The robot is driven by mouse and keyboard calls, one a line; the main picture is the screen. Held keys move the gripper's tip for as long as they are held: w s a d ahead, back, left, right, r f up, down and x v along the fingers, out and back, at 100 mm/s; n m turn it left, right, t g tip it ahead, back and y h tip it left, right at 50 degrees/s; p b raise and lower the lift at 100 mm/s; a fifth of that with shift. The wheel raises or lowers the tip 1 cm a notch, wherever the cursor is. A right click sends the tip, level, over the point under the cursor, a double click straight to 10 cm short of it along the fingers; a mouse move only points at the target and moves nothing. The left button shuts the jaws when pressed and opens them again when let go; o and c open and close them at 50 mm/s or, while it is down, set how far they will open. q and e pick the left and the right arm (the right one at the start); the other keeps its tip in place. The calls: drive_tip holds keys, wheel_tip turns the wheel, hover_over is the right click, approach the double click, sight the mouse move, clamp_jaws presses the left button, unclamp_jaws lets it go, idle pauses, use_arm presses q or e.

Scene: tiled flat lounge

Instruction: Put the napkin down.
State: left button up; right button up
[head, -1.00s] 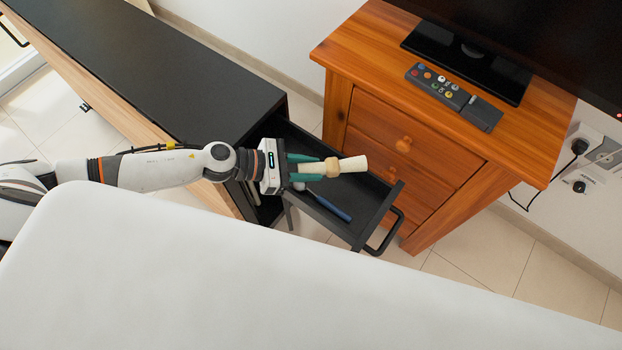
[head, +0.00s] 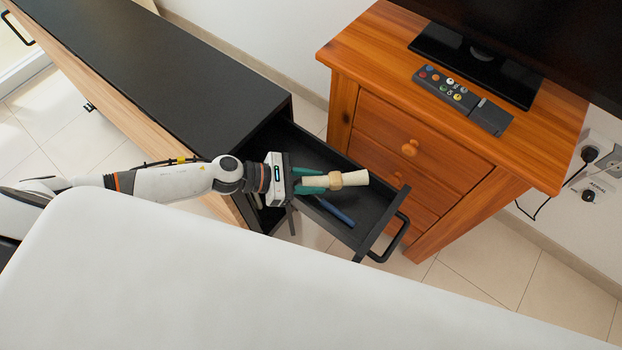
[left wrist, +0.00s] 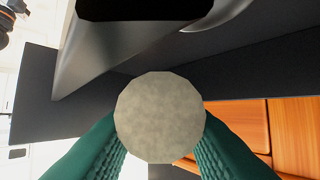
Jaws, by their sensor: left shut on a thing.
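In the left wrist view the napkin's round end (left wrist: 160,117) fills the gap between the green fingers (left wrist: 160,150). In the head view, gripper and napkin appear over the open black drawer (head: 372,212); the height between them is hard to tell. My right gripper is not in view.
A blue-handled thing (head: 338,214) lies in the drawer, partly hidden by the gripper. The drawer's handle (head: 393,240) sticks out in front. A black-topped cabinet (head: 170,75) stands at the left. A wooden chest (head: 360,45) at the right bears a remote (head: 445,84) and a screen's stand (head: 475,65).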

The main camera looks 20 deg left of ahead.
use_arm(q)
drive_tip(key=o, duration=0.6)
drive_tip(key=shift+s+f, duration=0.1)
drive_tip(key=shift+f, duration=0.05)
drive_tip(key=shift+c, duration=0.2)
drive_tip(key=o, duration=0.4)
drive_tip(key=shift+f, duration=0.1)
drive_tip(key=shift+r+p, duration=0.3)
drive_tip(key=shift+p, duration=0.1)
drive_tip(key=shift+r+p, duration=0.55)
drive_tip(key=b+v, duration=0.1)
drive_tip(key=v, duration=0.2)
drive_tip(key=b+v, duration=0.1)
drive_tip(key=v, duration=0.2)
drive_tip(key=shift+f, duration=0.25)
drive_tip(key=shift+s+a+r, duration=0.15)
drive_tip(key=shift+a+r, duration=0.3)
drive_tip(key=shift+a, duration=0.15)
